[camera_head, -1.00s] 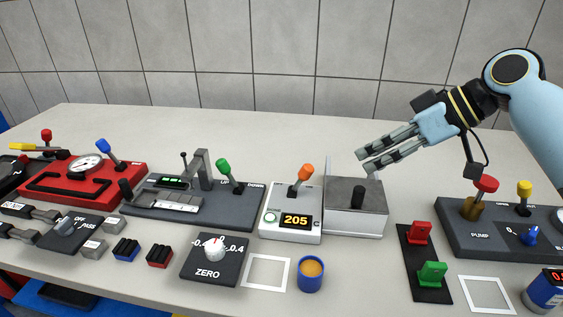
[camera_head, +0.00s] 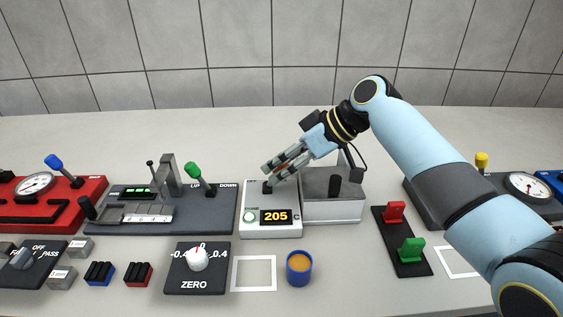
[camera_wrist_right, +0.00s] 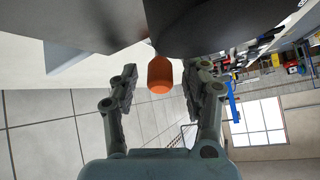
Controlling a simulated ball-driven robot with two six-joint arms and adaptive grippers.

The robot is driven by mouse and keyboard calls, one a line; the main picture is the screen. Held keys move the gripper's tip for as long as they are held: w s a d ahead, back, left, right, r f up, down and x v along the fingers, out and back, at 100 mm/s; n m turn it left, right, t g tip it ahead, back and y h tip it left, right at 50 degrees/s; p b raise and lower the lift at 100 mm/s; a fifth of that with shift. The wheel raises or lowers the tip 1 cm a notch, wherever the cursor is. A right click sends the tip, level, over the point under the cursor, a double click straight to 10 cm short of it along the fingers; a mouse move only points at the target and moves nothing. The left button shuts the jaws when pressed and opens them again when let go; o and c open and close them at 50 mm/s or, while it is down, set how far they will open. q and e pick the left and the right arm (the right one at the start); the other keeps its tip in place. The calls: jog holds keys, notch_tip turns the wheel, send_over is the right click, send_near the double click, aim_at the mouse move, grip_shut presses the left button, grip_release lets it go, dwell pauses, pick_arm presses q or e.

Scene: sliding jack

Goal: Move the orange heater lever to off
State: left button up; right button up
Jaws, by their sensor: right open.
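The heater box (camera_head: 257,231) is white, with a display reading 205 and a round green-ringed button on its front. Its orange lever knob (camera_wrist_right: 160,75) shows in the right wrist view, between the two fingers, with a gap on each side. In the head view my fingers largely cover the lever; its dark base (camera_head: 267,187) shows on the box top. My right gripper (camera_head: 277,170) is open over the heater, its fingers reaching down and left around the knob. It also shows in the right wrist view (camera_wrist_right: 165,72). My left gripper is out of view.
A grey box with a black knob (camera_head: 335,185) adjoins the heater on the right. A panel with a green lever (camera_head: 192,170) stands close on the left. In front are the ZERO dial (camera_head: 197,259), a white square outline and a blue cup (camera_head: 299,268).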

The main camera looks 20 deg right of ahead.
jog(key=shift+a+f, duration=0.1)
grip_shut()
dwell(0.3)
